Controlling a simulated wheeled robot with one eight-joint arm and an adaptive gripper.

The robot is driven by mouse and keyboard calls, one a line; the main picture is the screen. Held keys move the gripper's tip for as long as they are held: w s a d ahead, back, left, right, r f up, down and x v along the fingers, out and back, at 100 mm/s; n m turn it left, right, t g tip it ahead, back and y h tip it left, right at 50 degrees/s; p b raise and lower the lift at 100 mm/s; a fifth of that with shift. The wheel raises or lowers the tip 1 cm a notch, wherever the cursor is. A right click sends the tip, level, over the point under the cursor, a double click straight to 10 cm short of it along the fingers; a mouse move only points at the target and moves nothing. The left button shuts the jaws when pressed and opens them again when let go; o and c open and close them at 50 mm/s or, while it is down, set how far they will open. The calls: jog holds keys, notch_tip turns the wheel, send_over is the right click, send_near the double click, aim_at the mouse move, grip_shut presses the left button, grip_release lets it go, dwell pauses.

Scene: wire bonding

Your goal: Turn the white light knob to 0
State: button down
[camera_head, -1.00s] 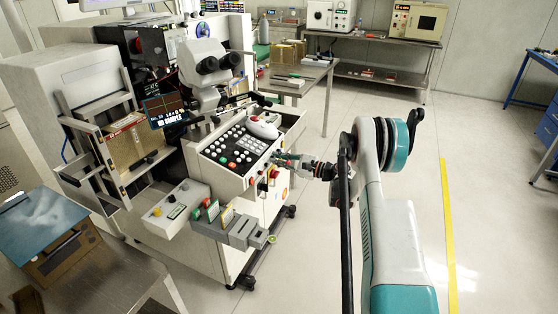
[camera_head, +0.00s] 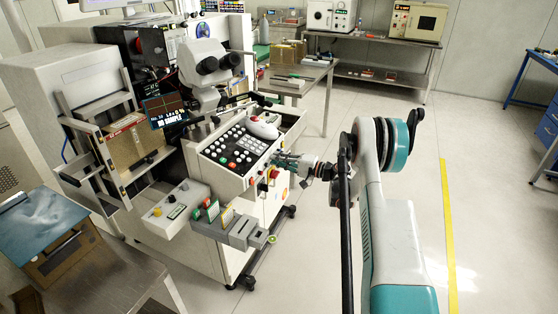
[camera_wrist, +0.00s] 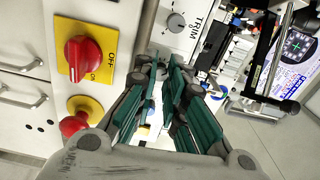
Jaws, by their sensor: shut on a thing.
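My gripper (camera_wrist: 160,64) is at the front panel of the bonding machine (camera_wrist: 128,40). Its two green-padded fingers come together at a small control there, which fits the white light knob. The fingertips cover that knob, so its pointer and scale cannot be read. In the head view my gripper (camera_head: 279,160) is at the right edge of the machine's sloped control console (camera_head: 236,152).
A red switch (camera_wrist: 83,55) on a yellow ON/OFF plate and a red mushroom button (camera_wrist: 74,124) are left of my fingers. A grey knob (camera_wrist: 176,22) marked TRIM lies just beyond the fingertips. Open floor (camera_head: 400,115) lies right of the machine.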

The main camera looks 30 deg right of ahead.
jog(key=shift+n, duration=10)
jog(key=c, duration=1.6)
grip_release()
jog(key=shift+s+d, duration=0.1)
jog(key=v, duration=1.1)
jog(key=shift+s+d, duration=0.3)
